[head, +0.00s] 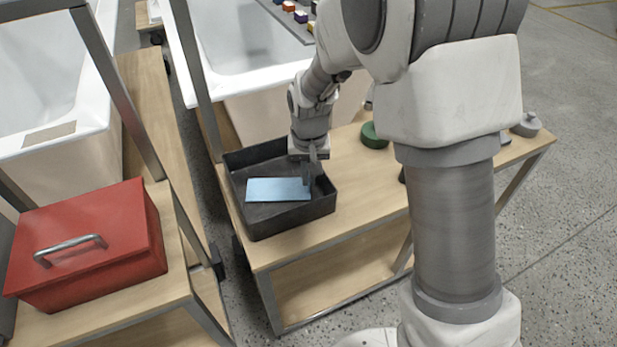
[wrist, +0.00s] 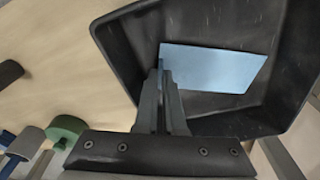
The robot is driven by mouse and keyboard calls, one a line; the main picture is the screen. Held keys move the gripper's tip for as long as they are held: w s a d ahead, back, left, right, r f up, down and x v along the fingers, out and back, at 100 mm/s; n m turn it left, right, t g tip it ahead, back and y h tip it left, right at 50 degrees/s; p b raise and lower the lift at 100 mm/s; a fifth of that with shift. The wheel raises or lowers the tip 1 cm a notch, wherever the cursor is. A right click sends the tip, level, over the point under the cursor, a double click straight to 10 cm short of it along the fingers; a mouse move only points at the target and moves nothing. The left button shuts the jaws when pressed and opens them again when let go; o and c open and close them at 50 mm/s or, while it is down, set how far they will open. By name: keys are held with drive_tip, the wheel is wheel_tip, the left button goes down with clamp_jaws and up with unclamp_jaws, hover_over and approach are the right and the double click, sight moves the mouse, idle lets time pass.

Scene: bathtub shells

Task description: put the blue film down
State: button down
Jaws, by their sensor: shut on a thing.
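The blue film (head: 275,190) is a flat light-blue sheet over the inside of the black tray (head: 240,160). In the wrist view the film (wrist: 215,70) reaches out from the fingertips, and the tray (wrist: 120,42) surrounds it. My gripper (head: 309,187) points down at the tray's right side. In the wrist view my gripper (wrist: 162,75) is shut on the film's near left edge. I cannot tell whether the film touches the tray floor. The pinched edge is partly hidden by the fingers.
The tray stands on a wooden bench (head: 345,185). A green round thing (head: 373,135) is right of it, and several tools lie beyond. A red box (head: 85,245) sits on the left bench. White bathtubs (head: 250,45) stand behind.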

drive_tip(key=c, duration=1.3)
unclamp_jaws()
wheel_tip(320, 180, up, 12)
drive_tip(key=s+p, duration=0.1)
drive_tip(key=p, duration=0.2)
drive_tip(key=shift+s+d+r+p, duration=0.15)
drive_tip(key=shift+s+p, duration=0.1)
drive_tip(key=shift+p, duration=0.15)
drive_tip(key=s+d+r+t, duration=0.2)
drive_tip(key=s+d+r, duration=0.4)
drive_tip(key=s, duration=0.4)
drive_tip(key=s+d+r+t, duration=0.2)
drive_tip(key=s+d+r, duration=0.4)
drive_tip(key=s+d, duration=0.2)
drive_tip(key=shift+s+d+r+m, duration=0.15)
drive_tip(key=shift+s+d+m, duration=0.2)
drive_tip(key=shift+s, duration=0.65)
